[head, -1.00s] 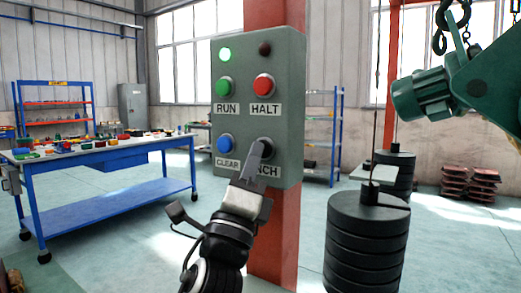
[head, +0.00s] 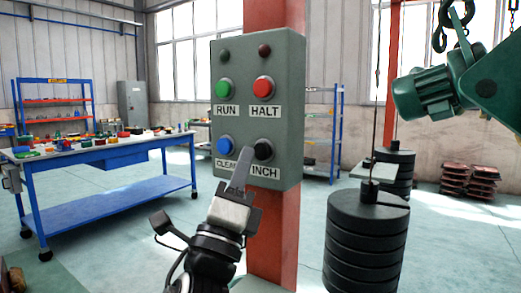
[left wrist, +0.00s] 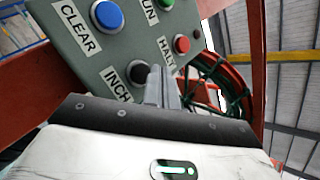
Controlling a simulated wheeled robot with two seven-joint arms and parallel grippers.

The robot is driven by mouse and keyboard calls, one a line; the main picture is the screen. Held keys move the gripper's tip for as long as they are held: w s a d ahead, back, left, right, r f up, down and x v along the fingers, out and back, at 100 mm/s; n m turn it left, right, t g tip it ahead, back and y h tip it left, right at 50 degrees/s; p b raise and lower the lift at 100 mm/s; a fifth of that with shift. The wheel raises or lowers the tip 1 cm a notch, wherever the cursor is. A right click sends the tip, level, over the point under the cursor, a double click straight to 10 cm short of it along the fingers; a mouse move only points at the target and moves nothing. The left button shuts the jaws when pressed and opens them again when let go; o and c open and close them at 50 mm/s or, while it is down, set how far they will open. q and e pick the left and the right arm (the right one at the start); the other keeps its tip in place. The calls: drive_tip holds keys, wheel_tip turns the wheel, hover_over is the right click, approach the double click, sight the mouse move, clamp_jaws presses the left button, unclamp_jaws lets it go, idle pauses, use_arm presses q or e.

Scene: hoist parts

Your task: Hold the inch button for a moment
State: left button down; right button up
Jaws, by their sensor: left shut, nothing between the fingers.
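The grey-green control box (head: 287,100) is fixed to a red post. The black INCH button (head: 263,150) is at its lower right, with the INCH label below it; it also shows in the left wrist view (left wrist: 139,72). My left gripper (head: 244,152) is shut and empty, its fingertips just left of the INCH button and over the edge of the CLEAR label. In the left wrist view the fingers (left wrist: 160,78) are together beside the INCH button. I cannot tell whether the tips touch the box. My right gripper is not in view.
The blue CLEAR button (head: 225,146), green RUN button (head: 223,89) and red HALT button (head: 263,88) are close by. Both small lamps at the top look dark. A stack of black weights (head: 367,240) and a green hoist (head: 440,92) are to the right.

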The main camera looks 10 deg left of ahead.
use_arm(q)
drive_tip(key=s, duration=0.2)
drive_tip(key=s+a, duration=0.1)
drive_tip(key=shift+s+a+p, duration=0.15)
drive_tip(key=shift+s+p, duration=0.2)
drive_tip(key=shift+p, duration=0.05)
